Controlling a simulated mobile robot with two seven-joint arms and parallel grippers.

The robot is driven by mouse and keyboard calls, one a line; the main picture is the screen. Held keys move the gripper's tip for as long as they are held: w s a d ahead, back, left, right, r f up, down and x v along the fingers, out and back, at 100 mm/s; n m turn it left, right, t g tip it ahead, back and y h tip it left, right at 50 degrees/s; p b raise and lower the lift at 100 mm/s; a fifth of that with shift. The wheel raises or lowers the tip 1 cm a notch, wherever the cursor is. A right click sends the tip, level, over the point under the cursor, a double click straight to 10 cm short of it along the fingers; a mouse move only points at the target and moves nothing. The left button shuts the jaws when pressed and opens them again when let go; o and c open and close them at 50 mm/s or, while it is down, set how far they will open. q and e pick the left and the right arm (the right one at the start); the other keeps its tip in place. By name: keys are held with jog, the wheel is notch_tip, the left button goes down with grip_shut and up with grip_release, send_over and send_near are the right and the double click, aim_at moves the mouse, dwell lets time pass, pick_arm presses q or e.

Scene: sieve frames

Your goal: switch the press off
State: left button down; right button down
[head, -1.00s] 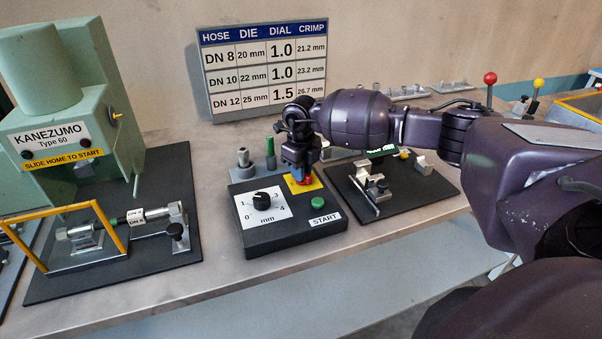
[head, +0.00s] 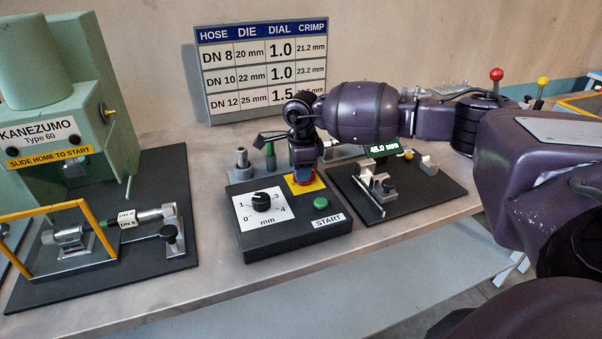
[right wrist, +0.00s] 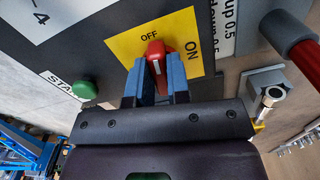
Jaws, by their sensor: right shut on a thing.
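The press control box (head: 290,235) stands on the bench with a dial (head: 261,201), a green START button (head: 320,203) and a yellow switch plate (head: 316,186). My right gripper (head: 303,174) is over this plate, pointing down. In the right wrist view, my right gripper (right wrist: 157,72) has its blue fingers shut on the red switch handle (right wrist: 155,53). The yellow plate (right wrist: 124,46) bears OFF above the handle and ON to its right. The handle's white mark points roughly at OFF. The green press (head: 60,110) is at the left. My left gripper is out of view.
A crimping fixture holding a hose fitting lies on a black mat (head: 100,275) at the left. A measuring stand (head: 385,190) with a lit display is close right of the box. A settings board (head: 262,70) stands behind. The bench front is clear.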

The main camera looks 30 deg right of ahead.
jog(key=shift+n+b, duration=0.3)
jog(key=shift+n, duration=0.7)
jog(key=c, duration=1.1)
grip_release()
jog(key=shift+r, duration=0.1)
notch_tip(320, 180, up, 11)
jog(key=shift+f, duration=0.15)
jog(key=shift+s, duration=0.1)
